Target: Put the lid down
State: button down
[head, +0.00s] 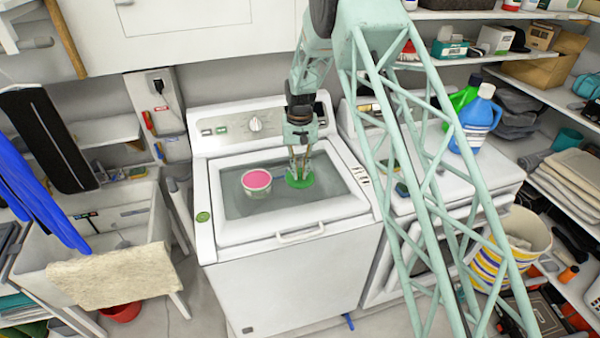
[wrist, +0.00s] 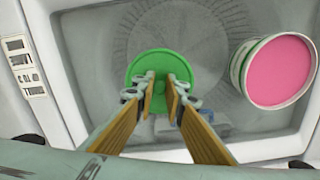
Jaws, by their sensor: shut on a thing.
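The green round lid (head: 303,183) is under my gripper (head: 299,168), above the top of the white washing machine (head: 345,214). In the wrist view the lid (wrist: 152,60) lies flat-side toward the camera, and the two fingers of my gripper (wrist: 163,82) close on its middle. I cannot tell whether the lid touches the machine's glass. An open round tub with pink contents (head: 257,180) stands upright on the glass to the left of the lid; in the wrist view this tub (wrist: 272,72) is on the right, apart from the lid.
A small blue-grey item (wrist: 190,126) lies on the glass beside the lid, partly behind my fingers. Bare glass (head: 290,206) shows in front of the tub and lid. The control panel (head: 255,126) rises behind. A blue bottle (head: 478,120) stands on the neighbouring machine.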

aim_at(300, 173)
jog(key=shift+f, duration=0.15)
jog(key=c, duration=2.7)
grip_release()
notch_tip(300, 173, up, 12)
jog(key=shift+r+b, duration=0.15)
jog(key=shift+b, duration=0.3)
jog(key=shift+r, duration=0.1)
